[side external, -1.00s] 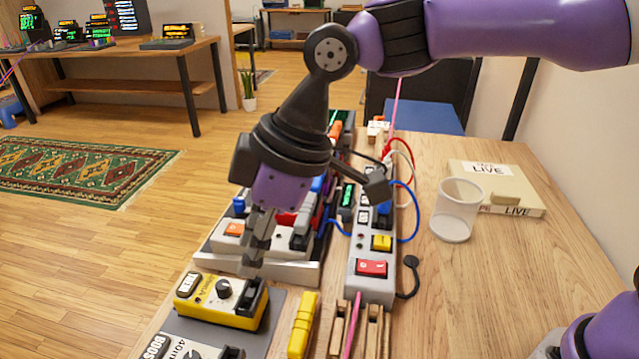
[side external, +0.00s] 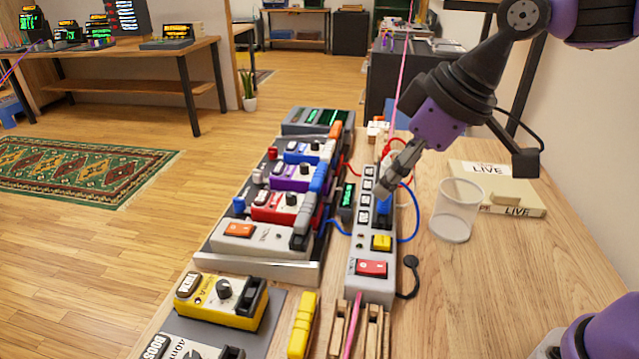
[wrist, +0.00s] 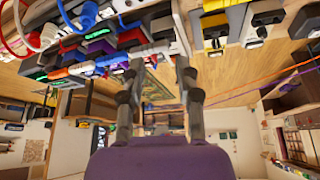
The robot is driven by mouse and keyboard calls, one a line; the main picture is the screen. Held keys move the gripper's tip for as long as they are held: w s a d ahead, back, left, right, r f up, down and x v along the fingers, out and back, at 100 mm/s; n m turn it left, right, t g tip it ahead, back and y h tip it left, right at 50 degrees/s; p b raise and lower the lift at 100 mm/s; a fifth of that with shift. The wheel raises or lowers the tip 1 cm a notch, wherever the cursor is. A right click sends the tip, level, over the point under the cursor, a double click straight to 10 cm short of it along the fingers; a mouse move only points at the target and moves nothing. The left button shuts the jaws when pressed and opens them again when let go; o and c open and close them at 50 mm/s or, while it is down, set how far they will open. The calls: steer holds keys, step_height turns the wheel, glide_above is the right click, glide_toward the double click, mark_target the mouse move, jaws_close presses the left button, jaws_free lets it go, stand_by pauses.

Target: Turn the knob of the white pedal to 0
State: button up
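The white pedal (side external: 262,238) is the nearest pedal on the pedalboard (side external: 285,272). It has an orange switch (side external: 238,230) on its left. The setting of its knob is too small to read. My gripper (side external: 388,185) hangs above the power strip (side external: 371,284), to the right of the pedalboard and apart from the white pedal. In the wrist view, my gripper (wrist: 159,62) has its two fingers apart with nothing held between them. The pedals show at the top left of that view.
A yellow pedal (side external: 222,300) stands in front of the pedalboard. Red, purple and blue pedals sit behind the white one. A clear cup (side external: 457,212) and a box marked LIVE (side external: 525,198) stand at the right. Cables run around the power strip. Bare table lies at the front right.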

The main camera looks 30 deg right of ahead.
steer(key=shift+o, duration=0.4)
steer(key=shift+o, duration=1.1)
steer(key=shift+a, duration=0.1)
steer(key=n+g+y, duration=0.2)
steer(key=n+g, duration=0.1)
steer(key=n, duration=0.6)
glide_toward(191, 358)
steer(key=x, duration=0.7)
steer(key=shift+a+f, duration=0.1)
steer(key=shift+f, duration=0.15)
steer(key=shift+w+a+f, duration=0.1)
steer(key=shift+a+f, duration=0.1)
steer(key=shift+f, duration=0.35)
jaws_close()
